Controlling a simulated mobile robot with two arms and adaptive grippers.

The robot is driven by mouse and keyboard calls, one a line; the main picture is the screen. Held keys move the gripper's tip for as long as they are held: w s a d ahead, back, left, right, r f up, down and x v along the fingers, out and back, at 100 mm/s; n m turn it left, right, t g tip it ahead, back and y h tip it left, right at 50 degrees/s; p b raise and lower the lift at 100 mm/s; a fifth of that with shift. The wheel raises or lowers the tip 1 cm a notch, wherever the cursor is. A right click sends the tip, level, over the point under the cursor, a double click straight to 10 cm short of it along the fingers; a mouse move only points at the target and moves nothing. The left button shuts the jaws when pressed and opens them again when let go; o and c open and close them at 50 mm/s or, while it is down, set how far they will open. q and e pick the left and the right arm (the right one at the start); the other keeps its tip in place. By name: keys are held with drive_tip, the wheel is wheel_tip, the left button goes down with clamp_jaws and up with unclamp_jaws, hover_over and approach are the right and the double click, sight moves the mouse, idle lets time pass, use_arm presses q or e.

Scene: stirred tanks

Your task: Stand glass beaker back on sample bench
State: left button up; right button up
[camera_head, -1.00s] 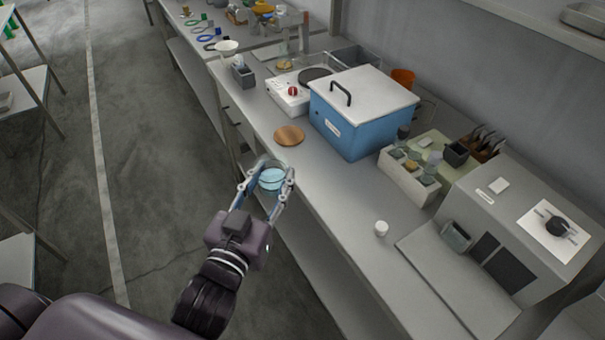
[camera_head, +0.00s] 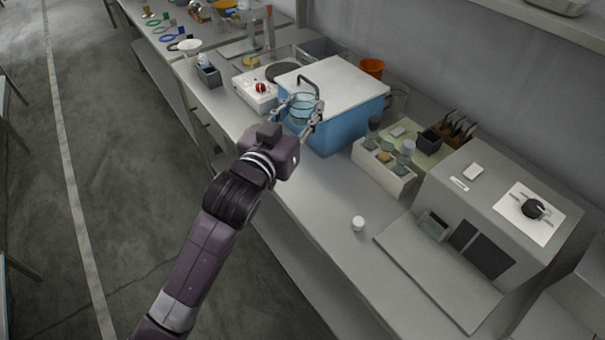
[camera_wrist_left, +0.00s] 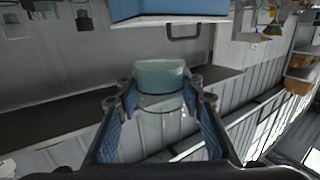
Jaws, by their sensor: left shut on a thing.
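The glass beaker (camera_head: 302,107) is clear with a pale blue tint. My left gripper (camera_head: 304,112) is shut on it, with one finger on each side. In the head view they overlap the front of the blue box with the white lid. The beaker looks roughly upright, held over the grey bench (camera_head: 318,205); its height above the top is hard to judge. In the left wrist view the beaker (camera_wrist_left: 160,90) sits between the blue finger pads (camera_wrist_left: 165,110). My right gripper is not in view.
The blue box (camera_head: 345,122) stands close behind the beaker. A white hotplate (camera_head: 252,92) is left of it. A rack of containers (camera_head: 384,168), a small white cap (camera_head: 358,223) and a grey instrument (camera_head: 500,215) are to the right. The bench front is mostly clear.

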use_arm(q)
hover_over(303, 178)
wheel_tip(303, 178, down, 14)
drive_tip(key=shift+r, duration=0.1)
drive_tip(key=shift+f, duration=2.4)
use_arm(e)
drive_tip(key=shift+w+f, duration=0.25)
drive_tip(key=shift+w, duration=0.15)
use_arm(q)
drive_tip(key=shift+b, duration=0.3)
drive_tip(key=o, duration=1.2)
drive_tip(key=shift+f, duration=0.15)
drive_tip(key=shift+o, duration=0.2)
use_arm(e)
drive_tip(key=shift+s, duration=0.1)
use_arm(q)
drive_tip(key=shift+s+a, duration=0.1)
drive_tip(key=shift+s, duration=0.05)
drive_tip(key=v, duration=1.2)
drive_tip(key=shift+b, duration=0.45)
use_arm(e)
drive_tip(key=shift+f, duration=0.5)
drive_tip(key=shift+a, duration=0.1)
